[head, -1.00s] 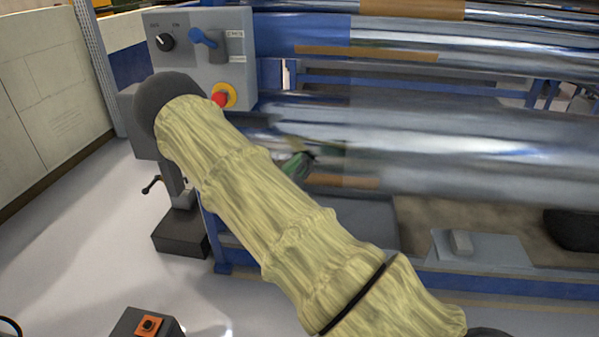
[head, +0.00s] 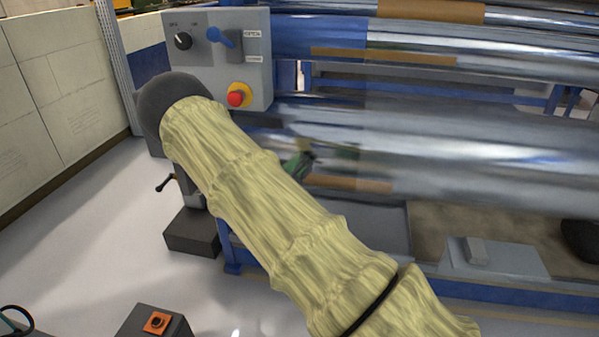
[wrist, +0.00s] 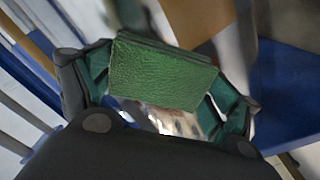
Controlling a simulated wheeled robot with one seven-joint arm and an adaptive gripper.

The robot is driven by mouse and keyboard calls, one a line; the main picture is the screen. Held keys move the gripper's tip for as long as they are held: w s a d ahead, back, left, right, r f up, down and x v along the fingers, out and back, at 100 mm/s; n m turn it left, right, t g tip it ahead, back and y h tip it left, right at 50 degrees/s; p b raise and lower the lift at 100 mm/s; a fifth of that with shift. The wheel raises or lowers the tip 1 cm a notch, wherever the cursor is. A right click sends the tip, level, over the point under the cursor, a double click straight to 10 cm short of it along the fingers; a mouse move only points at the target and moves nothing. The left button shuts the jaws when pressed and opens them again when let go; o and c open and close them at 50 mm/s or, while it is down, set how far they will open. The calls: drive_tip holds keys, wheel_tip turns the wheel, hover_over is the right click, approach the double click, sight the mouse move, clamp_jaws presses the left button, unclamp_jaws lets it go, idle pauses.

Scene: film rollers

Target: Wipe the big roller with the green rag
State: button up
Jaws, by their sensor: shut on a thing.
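The green rag (wrist: 162,72) lies between the two fingers of my gripper (wrist: 160,95) in the wrist view, and the fingers are shut on it. In the head view, a small green and dark part of my gripper (head: 300,163) shows at the left part of the big roller (head: 470,160), mostly hidden behind my sleeved arm. The big roller is a shiny silver cylinder running to the right edge. The rag looks close to the roller, but I cannot tell whether it touches.
A grey control box (head: 218,60) with a red stop button (head: 236,98) stands at the upper left. Thinner rollers (head: 480,45) run above the big one. A grey block on a plate (head: 490,255) sits below it.

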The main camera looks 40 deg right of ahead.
drive_tip(key=shift+w+a+b, duration=0.35)
drive_tip(key=shift+w+a, duration=0.75)
drive_tip(key=shift+w, duration=0.25)
drive_tip(key=shift+w+a+r, duration=0.1)
drive_tip(key=shift+w+a, duration=0.5)
drive_tip(key=shift+w, duration=0.2)
drive_tip(key=shift+c, duration=0.4)
drive_tip(key=shift+p+v, duration=0.5)
drive_tip(key=shift+v, duration=2.5)
drive_tip(key=shift+v, duration=1.5)
drive_tip(key=shift+w+d, duration=0.1)
drive_tip(key=shift+d, duration=0.1)
